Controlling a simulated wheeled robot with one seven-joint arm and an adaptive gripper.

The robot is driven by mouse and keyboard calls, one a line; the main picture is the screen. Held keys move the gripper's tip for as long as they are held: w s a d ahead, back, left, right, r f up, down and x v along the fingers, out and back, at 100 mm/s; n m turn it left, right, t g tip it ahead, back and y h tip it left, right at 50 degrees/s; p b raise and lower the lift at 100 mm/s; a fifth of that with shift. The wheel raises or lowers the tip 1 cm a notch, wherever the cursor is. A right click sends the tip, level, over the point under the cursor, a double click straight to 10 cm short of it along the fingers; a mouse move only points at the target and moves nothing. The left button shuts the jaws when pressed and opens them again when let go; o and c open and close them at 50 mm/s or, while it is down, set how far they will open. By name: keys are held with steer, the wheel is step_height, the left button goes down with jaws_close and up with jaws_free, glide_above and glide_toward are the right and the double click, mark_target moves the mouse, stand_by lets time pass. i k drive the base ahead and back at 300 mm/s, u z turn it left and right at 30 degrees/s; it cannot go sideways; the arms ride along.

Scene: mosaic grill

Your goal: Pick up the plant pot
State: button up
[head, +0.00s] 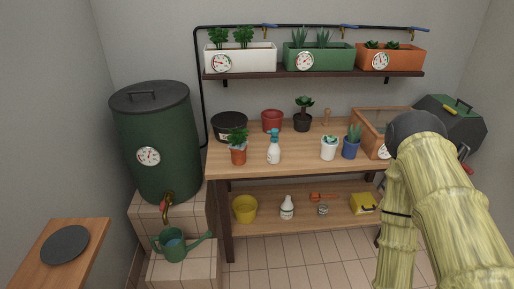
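Several pots stand on the wooden bench (290,168), and I cannot tell which one the task names. An orange-brown pot with a leafy plant (238,157) is at the front left. A white pot with a small plant (328,152) and a blue pot with a spiky plant (350,150) stand side by side at the front right. A dark pot with a plant (303,124) and a red pot showing no plant (271,121) are at the back. My arm fills the right side and runs off the bottom edge. My gripper is out of view.
A spray bottle (273,153) stands near the orange-brown pot. A wooden-framed box (370,127) is partly behind my arm. Planters line the shelf (310,73) above. A green barrel (155,120) and watering can (173,246) are left. A yellow pot (244,209) sits below.

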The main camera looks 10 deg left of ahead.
mark_target(238, 146)
steer(key=u, duration=0.35)
steer(key=i, duration=0.85)
steer(key=u, duration=0.65)
